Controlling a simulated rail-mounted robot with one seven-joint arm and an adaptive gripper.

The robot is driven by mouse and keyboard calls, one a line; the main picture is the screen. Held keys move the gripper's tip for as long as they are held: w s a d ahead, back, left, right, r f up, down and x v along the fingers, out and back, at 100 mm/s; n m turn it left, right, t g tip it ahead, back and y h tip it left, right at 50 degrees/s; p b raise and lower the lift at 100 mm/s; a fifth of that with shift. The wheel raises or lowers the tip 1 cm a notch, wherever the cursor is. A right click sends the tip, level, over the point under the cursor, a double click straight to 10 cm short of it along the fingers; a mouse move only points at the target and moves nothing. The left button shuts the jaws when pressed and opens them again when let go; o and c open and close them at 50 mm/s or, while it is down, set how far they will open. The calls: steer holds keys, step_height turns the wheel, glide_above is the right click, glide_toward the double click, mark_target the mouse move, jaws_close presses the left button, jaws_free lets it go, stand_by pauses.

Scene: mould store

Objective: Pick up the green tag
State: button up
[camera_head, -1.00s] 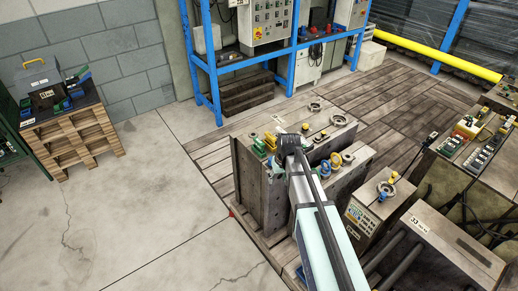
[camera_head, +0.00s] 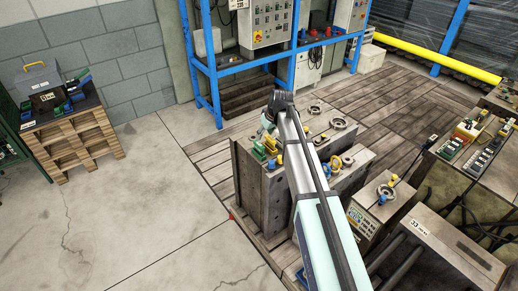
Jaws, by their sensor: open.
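A large grey mould block (camera_head: 262,190) stands on the wooden floor in the middle of the head view. Small green pieces (camera_head: 258,154) lie near the left end of its top, with a yellow piece (camera_head: 270,143) beside them. They are too small to tell which one is the green tag. My gripper (camera_head: 264,131) is at the far end of my arm, over the block's back left edge, just behind the green pieces in the picture. It looks empty and apart from them. My arm hides part of the block's top.
Metal rings (camera_head: 338,123) and yellow and blue fittings (camera_head: 347,160) sit on the block's right part. A smaller mould (camera_head: 372,207) stands to the right. A blue rack (camera_head: 208,75) stands behind. A pallet stack (camera_head: 75,140) is at the left, with clear concrete floor between.

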mark_target(259, 144)
steer(key=p+x, duration=0.1)
steer(key=x, duration=0.6)
steer(key=shift+p, duration=0.3)
steer(key=shift+w+p+x, duration=0.2)
steer(key=shift+p+x, duration=1)
steer(key=shift+x, duration=0.85)
steer(key=shift+w+f, duration=0.1)
steer(key=shift+f, duration=0.35)
jaws_close()
